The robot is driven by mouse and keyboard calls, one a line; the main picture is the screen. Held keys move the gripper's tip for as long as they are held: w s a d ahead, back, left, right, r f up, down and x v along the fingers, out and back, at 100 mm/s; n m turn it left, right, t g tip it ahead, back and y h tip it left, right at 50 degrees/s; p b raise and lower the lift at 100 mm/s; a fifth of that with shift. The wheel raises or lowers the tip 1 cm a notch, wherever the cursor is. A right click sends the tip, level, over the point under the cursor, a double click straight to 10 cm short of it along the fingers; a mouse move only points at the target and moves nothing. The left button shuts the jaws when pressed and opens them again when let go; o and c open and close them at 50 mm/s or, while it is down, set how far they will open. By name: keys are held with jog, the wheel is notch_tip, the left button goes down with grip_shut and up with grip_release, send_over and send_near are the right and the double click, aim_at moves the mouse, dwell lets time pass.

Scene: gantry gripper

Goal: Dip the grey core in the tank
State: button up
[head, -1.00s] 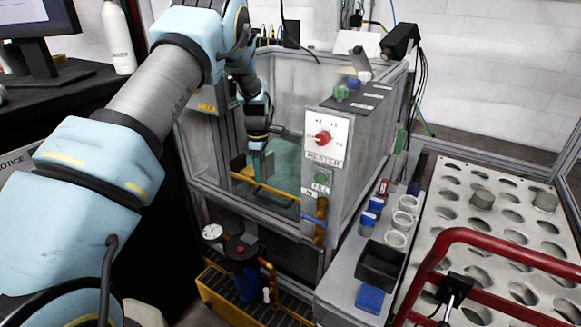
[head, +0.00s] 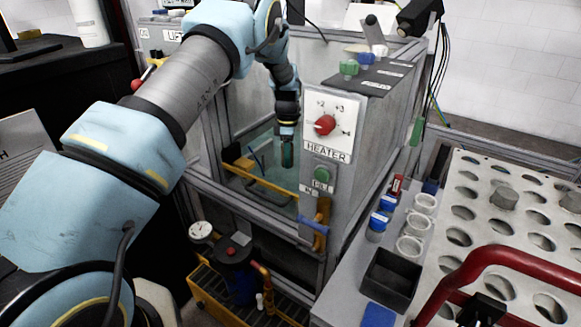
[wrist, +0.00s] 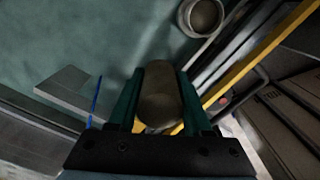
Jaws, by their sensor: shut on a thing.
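The tank (head: 237,105) is a clear-walled box in a grey frame with teal liquid (head: 262,165) low inside. My gripper (head: 287,155) hangs down inside the tank, behind the front wall. In the wrist view its two green fingers (wrist: 160,97) are shut on the grey core (wrist: 160,100), a dull cylinder seen end-on. The core is hard to make out in the head view. Teal liquid (wrist: 60,40) fills the upper left of the wrist view. I cannot tell whether the core touches the liquid.
A yellow bar (head: 262,182) and the heater panel (head: 326,125) stand close to my gripper. A round cup (wrist: 203,15) shows ahead in the wrist view.

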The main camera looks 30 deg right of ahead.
jog(key=shift+w+d+f+b, duration=0.1)
jog(key=shift+w+f+b, duration=0.05)
jog(key=shift+f+b, duration=0.4)
jog(key=shift+w+d+f+b, duration=0.15)
jog(key=shift+f+b, duration=0.25)
jog(key=shift+f, duration=0.3)
jog(key=shift+w+d+f+b, duration=0.1)
jog(key=shift+w+f+b, duration=0.05)
jog(key=shift+f+b, duration=0.4)
notch_tip(320, 180, down, 23)
jog(key=b, duration=1.3)
dwell(1.5)
jog(key=shift+r+p, duration=6.45)
jog(key=shift+r, duration=5.25)
